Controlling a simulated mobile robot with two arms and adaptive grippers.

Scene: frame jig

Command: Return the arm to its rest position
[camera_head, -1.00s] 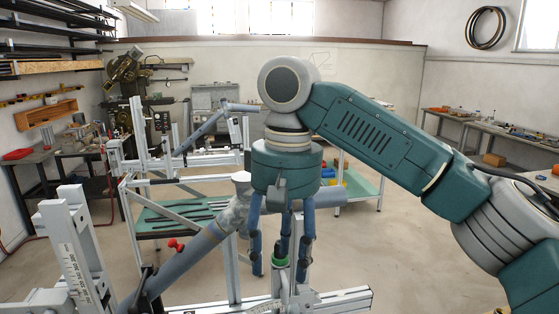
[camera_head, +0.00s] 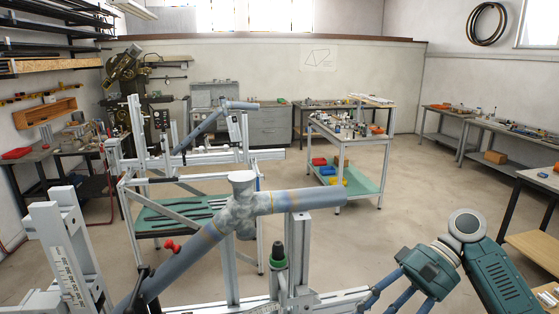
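My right arm comes in at the lower right, with its teal gripper (camera_head: 392,299) hanging low at the right end of the frame jig (camera_head: 325,299). Its blue-grey fingers are spread apart, with nothing seen between them; the lowest finger parts are cut off by the picture's bottom edge. The grey-blue frame tubes (camera_head: 300,200) lie in the jig, joined at a mottled grey lug (camera_head: 241,208). My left gripper is not in view.
A second jig (camera_head: 200,157) stands behind the near one. A wheeled cart (camera_head: 343,139) with a teal lower shelf is at centre right. Workbenches (camera_head: 486,129) line the right wall. The floor (camera_head: 420,215) between the cart and my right arm is free.

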